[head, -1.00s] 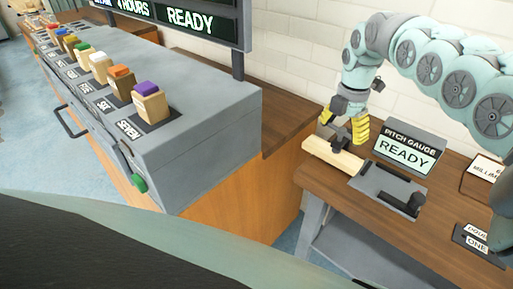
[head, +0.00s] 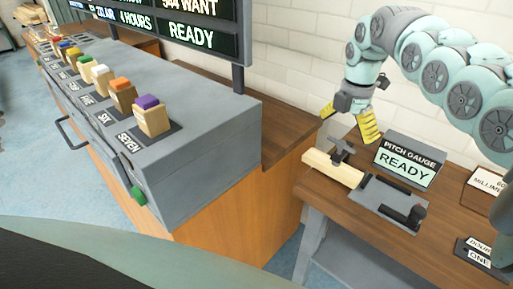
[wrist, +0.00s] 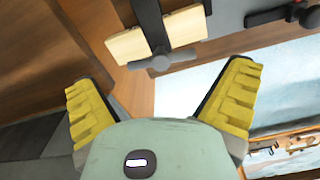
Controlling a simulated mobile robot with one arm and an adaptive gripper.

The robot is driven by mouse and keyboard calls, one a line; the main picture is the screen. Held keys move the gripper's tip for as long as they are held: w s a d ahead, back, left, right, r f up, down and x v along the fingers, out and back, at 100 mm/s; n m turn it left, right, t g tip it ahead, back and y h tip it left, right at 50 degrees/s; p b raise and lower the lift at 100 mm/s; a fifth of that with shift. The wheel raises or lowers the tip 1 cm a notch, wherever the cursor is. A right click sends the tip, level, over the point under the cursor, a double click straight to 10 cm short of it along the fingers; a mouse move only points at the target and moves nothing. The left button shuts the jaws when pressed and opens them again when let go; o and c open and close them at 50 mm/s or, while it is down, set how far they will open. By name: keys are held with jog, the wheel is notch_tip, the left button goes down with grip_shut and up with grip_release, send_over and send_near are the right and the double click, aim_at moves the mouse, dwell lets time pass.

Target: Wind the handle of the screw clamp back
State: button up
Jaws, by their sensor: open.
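The screw clamp (head: 342,148) is a dark grey piece with a bar handle, standing on a pale wooden block (head: 318,164) at the left end of the workbench. In the wrist view the clamp's grey bar handle (wrist: 163,61) lies across the near edge of the wooden block (wrist: 184,29). My gripper (head: 347,122) is open and empty, with its yellow fingers spread above the clamp and apart from it. In the wrist view my gripper (wrist: 160,82) has one finger on each side, with the handle ahead of the gap between them.
A grey plate (head: 376,192) with a dark lever and knob (head: 417,213) lies right of the block. The pitch gauge display (head: 405,162) stands behind it, reading READY. A grey console (head: 205,120) with several colored blocks fills the left. Signs stand at the bench's right.

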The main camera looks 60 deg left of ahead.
aim_at(343, 141)
notch_tip(343, 141, up, 8)
dwell(0.5)
